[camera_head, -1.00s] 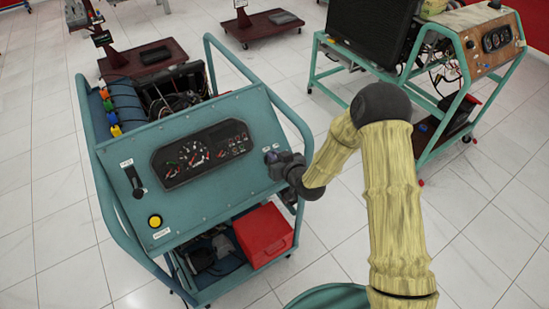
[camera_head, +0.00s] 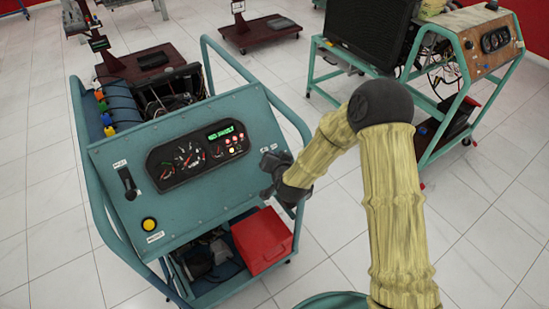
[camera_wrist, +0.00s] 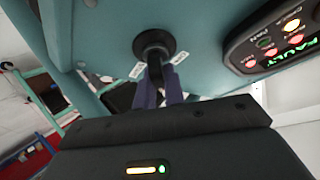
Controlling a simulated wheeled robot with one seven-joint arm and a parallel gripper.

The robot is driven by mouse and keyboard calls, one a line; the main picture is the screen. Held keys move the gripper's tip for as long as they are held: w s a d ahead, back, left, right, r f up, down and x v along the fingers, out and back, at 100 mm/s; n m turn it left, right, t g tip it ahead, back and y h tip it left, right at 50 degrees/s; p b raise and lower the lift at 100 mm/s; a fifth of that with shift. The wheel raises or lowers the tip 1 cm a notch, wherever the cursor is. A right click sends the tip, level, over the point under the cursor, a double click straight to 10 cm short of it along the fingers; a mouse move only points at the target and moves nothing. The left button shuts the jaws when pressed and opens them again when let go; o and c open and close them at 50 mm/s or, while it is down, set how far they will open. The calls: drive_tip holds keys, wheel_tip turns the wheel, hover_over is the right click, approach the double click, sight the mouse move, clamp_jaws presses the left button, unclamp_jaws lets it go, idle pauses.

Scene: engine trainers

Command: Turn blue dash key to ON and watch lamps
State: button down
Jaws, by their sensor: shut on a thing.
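The blue-green engine trainer's sloping panel (camera_head: 190,130) faces me. My gripper (camera_wrist: 162,92) is shut on the dash key at the panel's right side. In the wrist view the key's round black switch (camera_wrist: 153,46) shows beyond the fingertips, between two small white labels. The dash cluster (camera_head: 198,156) has gauges, a lit green text display and several lit lamps (camera_head: 231,146). In the wrist view the cluster (camera_wrist: 280,45) shows red and amber lamps lit and the green word "FAULT".
A black lever (camera_head: 129,183) and a yellow button (camera_head: 149,224) sit on the panel's left. A red box (camera_head: 262,240) rests on the lower shelf. Another trainer (camera_head: 440,80) stands at right. White tiled floor between them is free.

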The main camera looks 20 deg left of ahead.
drive_tip(key=shift+s+f, duration=0.4)
drive_tip(key=shift+f, duration=0.1)
drive_tip(key=c, duration=1.6)
unclamp_jaws()
drive_tip(key=shift+o, duration=0.6)
drive_tip(key=shift+w+a+r, duration=0.1)
drive_tip(key=shift+a, duration=0.05)
drive_tip(key=shift+r, duration=0.15)
drive_tip(key=shift+r, duration=0.1)
